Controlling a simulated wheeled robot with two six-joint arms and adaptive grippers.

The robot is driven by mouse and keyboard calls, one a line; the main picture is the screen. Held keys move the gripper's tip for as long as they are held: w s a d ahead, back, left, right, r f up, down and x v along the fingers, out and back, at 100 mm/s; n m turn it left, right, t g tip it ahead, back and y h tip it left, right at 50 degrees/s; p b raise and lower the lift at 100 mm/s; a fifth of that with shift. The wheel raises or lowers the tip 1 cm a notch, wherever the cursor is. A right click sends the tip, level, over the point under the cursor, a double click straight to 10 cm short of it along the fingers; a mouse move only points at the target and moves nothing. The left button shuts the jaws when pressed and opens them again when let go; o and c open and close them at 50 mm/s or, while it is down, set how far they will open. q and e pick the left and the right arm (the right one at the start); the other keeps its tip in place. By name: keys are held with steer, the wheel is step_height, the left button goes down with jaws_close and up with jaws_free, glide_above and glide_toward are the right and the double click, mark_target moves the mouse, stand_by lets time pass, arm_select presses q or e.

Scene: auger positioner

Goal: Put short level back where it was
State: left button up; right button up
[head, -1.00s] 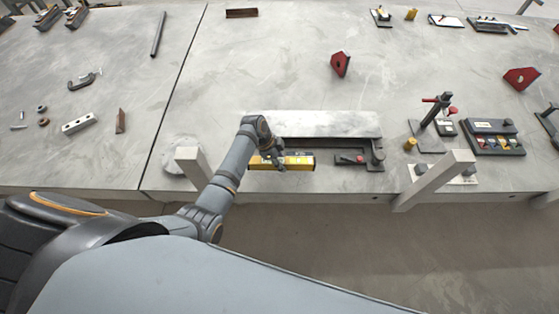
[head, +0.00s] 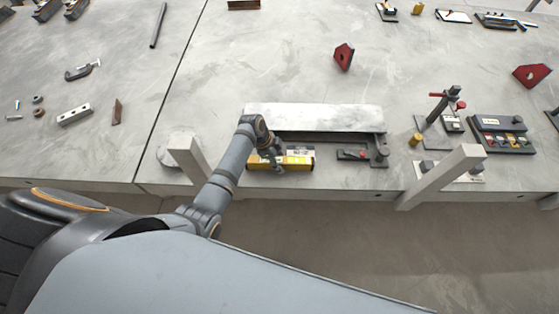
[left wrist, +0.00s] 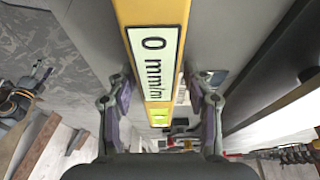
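The short level is a yellow bar (head: 297,164), lying crosswise near the front edge of the table in the head view. My left gripper (head: 277,163) reaches over it from above, around its middle. In the left wrist view the level (left wrist: 156,55) shows its "0 mm/m" label and runs between the two fingers (left wrist: 160,92), which are on either side of it. A white label plate (head: 300,151) lies just behind the level. Whether the level touches the table is hard to tell. My right gripper is not in view.
A long pale metal beam (head: 315,116) lies behind the level. A pale post (head: 187,155) stands left of my arm and another (head: 445,175) stands right. The table behind the beam is mostly clear.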

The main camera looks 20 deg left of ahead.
arm_select(q)
steer(key=shift+d, duration=0.1)
steer(key=shift+r, duration=0.35)
steer(key=v, duration=1.1)
steer(key=shift+r+b, duration=0.3)
steer(key=shift+r, duration=0.05)
